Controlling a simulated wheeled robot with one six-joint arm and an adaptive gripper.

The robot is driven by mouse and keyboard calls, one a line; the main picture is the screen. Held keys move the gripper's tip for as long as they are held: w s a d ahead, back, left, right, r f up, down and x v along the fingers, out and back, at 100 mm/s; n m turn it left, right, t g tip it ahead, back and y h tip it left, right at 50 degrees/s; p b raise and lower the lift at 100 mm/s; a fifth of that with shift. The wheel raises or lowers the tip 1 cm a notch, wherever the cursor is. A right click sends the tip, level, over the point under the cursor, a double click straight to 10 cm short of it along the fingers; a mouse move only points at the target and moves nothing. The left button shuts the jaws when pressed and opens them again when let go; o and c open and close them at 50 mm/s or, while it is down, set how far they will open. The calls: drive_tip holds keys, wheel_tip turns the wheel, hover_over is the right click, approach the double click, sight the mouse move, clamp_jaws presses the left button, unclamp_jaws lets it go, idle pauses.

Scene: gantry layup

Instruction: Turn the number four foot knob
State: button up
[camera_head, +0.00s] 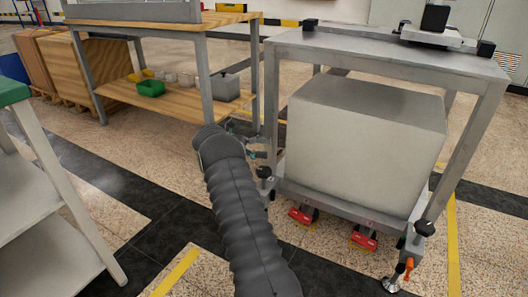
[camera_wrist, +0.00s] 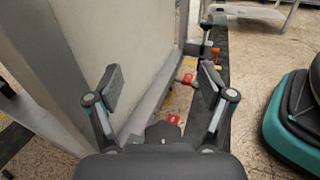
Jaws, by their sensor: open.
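A grey metal stand (camera_head: 395,55) has black foot knobs low on its front legs. One black knob (camera_head: 264,172) is at the left leg, just below my gripper (camera_head: 262,147). Another knob (camera_head: 424,228) is at the right leg, above an orange lever (camera_head: 408,268) and a levelling foot (camera_head: 391,285). No knob numbers are readable, so I cannot tell which is number four. In the wrist view my gripper (camera_wrist: 160,88) is open, with nothing between its fingers. A far black knob (camera_wrist: 206,28) shows there beyond the right finger. The left-leg knob is not clearly visible there.
A large pale block (camera_head: 365,145) fills the space under the stand's top. Red caster pedals (camera_head: 303,214) sit along its lower front. A wooden-shelved bench (camera_head: 165,100) stands behind left, and a green-topped table (camera_head: 14,91) at the left edge. Floor in front is clear.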

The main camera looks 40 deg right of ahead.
drive_tip(key=w+a+n+t+h+p, duration=0.1)
drive_tip(key=a+n+t+h+p, duration=0.55)
drive_tip(key=a, duration=0.35)
drive_tip(key=n+t+y, duration=0.2)
drive_tip(key=n+t, duration=0.4)
drive_tip(key=t, duration=0.5)
approach(259, 176)
drive_tip(key=shift+m, duration=0.25)
drive_tip(key=x, duration=1.2)
drive_tip(key=shift+w+d, duration=0.1)
drive_tip(key=shift+d, duration=0.2)
drive_tip(key=shift+c, duration=0.3)
drive_tip(key=c, duration=1.1)
